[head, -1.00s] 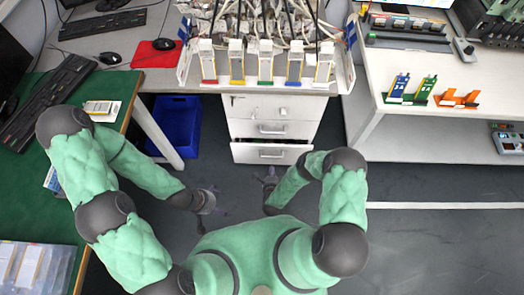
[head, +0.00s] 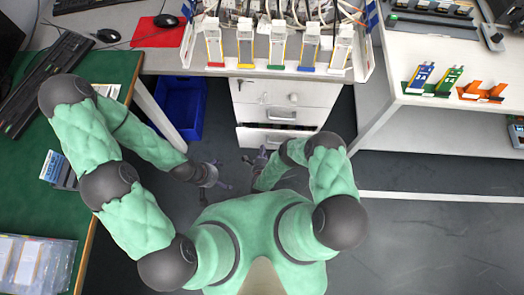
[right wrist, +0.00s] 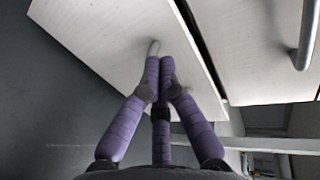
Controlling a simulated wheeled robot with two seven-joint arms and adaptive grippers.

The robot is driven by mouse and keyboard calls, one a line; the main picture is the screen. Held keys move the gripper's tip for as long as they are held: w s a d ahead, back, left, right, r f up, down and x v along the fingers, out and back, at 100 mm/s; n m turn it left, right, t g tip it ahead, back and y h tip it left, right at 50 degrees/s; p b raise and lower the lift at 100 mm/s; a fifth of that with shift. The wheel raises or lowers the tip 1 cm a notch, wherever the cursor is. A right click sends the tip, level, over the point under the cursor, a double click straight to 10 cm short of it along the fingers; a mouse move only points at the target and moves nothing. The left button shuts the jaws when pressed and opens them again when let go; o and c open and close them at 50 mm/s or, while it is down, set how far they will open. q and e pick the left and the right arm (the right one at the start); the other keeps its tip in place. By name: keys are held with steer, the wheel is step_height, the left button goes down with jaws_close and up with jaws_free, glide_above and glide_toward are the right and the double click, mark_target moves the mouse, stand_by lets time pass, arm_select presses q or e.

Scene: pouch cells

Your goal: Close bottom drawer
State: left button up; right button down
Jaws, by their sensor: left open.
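The bottom drawer (head: 259,138) of the white cabinet stands partly open in the head view, with a dark gap above its front. Its pale front (right wrist: 105,35) fills the upper left of the right wrist view. My right gripper (head: 260,157) is at the left part of that front. In the right wrist view its purple fingers (right wrist: 160,66) are drawn together against or just before the panel; contact is unclear. A small grey piece, perhaps the handle, shows at their tips. My left gripper (head: 217,172) is open and empty, left of the right one and clear of the cabinet.
The upper drawers (head: 286,97) look shut; an upper handle (right wrist: 307,35) shows in the right wrist view. A blue bin (head: 181,107) stands on the floor left of the cabinet. A white bench (head: 455,127) is at right, a green-topped table (head: 100,145) at left.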

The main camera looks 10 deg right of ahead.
mark_target(264, 131)
steer(key=x, duration=0.2)
steer(key=b+x, duration=0.1)
steer(key=x, duration=0.1)
steer(key=r+b+x, duration=0.1)
steer(key=x, duration=0.1)
steer(key=shift+w+d, duration=0.1)
steer(key=shift+w, duration=0.4)
steer(key=shift+w, duration=0.1)
steer(key=w, duration=0.1)
steer(key=w+d, duration=0.1)
steer(key=w, duration=0.3)
steer(key=shift+d, duration=0.3)
steer(key=shift+r, duration=0.1)
